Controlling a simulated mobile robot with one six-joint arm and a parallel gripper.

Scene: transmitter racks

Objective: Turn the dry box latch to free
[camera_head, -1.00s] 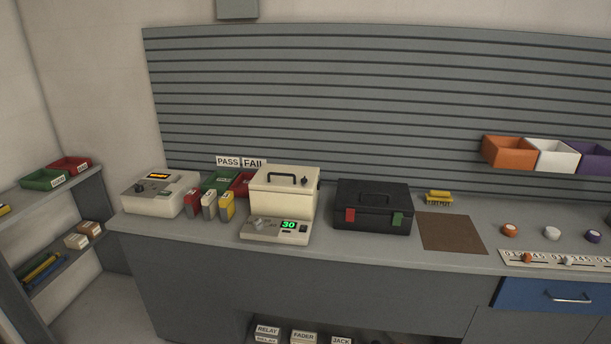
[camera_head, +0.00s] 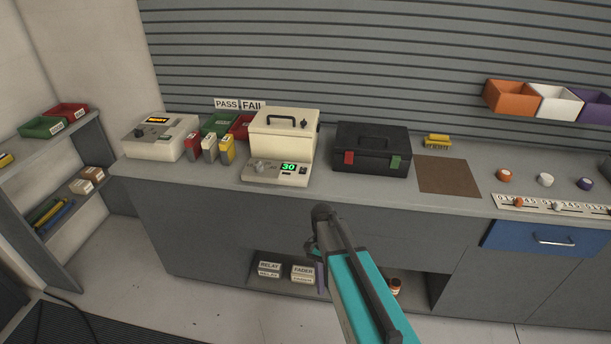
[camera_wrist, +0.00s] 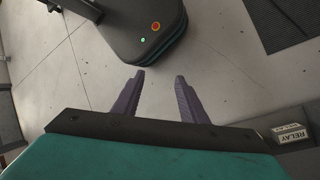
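A cream box with a black lid handle (camera_head: 283,130) stands on the bench, left of centre in the head view; I take it to be the dry box. Its front unit (camera_head: 277,171) has a small grey knob or latch (camera_head: 260,167) at left and a green display reading 30. The latch's exact setting is too small to tell. My gripper (camera_wrist: 158,90) shows in the wrist view, its two purple fingers apart with nothing between them, over the floor. In the head view my arm is in front of the bench, below and right of the box, not touching it.
A black case (camera_head: 371,150) with red and green latches stands right of the cream box. Red, grey and yellow holders (camera_head: 210,148) and a grey-white instrument (camera_head: 160,137) are at left. A brown mat (camera_head: 448,176) lies at right. Labelled boxes (camera_head: 302,273) sit below the bench.

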